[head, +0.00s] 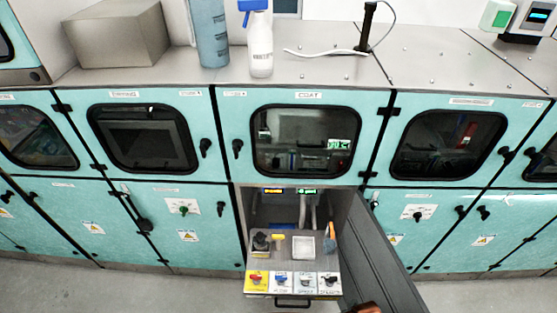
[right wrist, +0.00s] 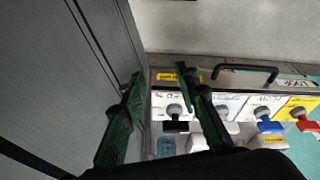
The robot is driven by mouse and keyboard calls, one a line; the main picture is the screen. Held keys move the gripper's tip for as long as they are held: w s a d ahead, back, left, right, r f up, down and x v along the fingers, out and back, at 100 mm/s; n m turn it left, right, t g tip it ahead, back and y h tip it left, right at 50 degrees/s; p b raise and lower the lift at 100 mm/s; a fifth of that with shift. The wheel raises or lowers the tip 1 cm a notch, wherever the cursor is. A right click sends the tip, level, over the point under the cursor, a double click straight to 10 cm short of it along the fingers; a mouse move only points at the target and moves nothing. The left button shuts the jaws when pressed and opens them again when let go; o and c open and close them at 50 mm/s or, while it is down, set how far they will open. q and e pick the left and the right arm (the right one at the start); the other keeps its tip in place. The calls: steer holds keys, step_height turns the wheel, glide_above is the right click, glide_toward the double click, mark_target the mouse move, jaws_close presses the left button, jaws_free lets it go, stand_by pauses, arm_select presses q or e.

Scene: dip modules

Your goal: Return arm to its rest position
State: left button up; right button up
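My right gripper (right wrist: 160,76) shows in the right wrist view with its two dark green fingers apart and nothing between the tips. It is above the front right part of the pulled-out drawer (head: 262,292), near the open grey door (right wrist: 60,60). Below it are the valve panels with a black knob (right wrist: 176,113), a grey knob, a blue knob (right wrist: 268,122) and a red knob (right wrist: 306,122). In the head view only a small orange and dark part, likely of my right arm, shows at the bottom edge. My left gripper is not in view.
The grey door (head: 375,245) stands open to the right of the drawer, close to the right gripper. The drawer handle (head: 293,303) sticks out at the front. Teal cabinets (head: 150,195) line both sides. A white bottle (head: 260,45) stands on top. Floor (head: 120,290) is clear at left.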

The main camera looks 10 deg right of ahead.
steer(key=s+a+f+g+b, duration=0.1)
steer(key=s+f+b, duration=0.25)
steer(key=f, duration=1.15)
steer(key=s+f+b, duration=0.3)
steer(key=s+f, duration=0.2)
steer(key=f, duration=0.9)
steer(key=s+f+n+g+b, duration=0.1)
steer(key=s+f+b, duration=0.3)
steer(key=s+f, duration=1)
steer(key=shift+s+f, duration=0.2)
steer(key=shift+s, duration=0.2)
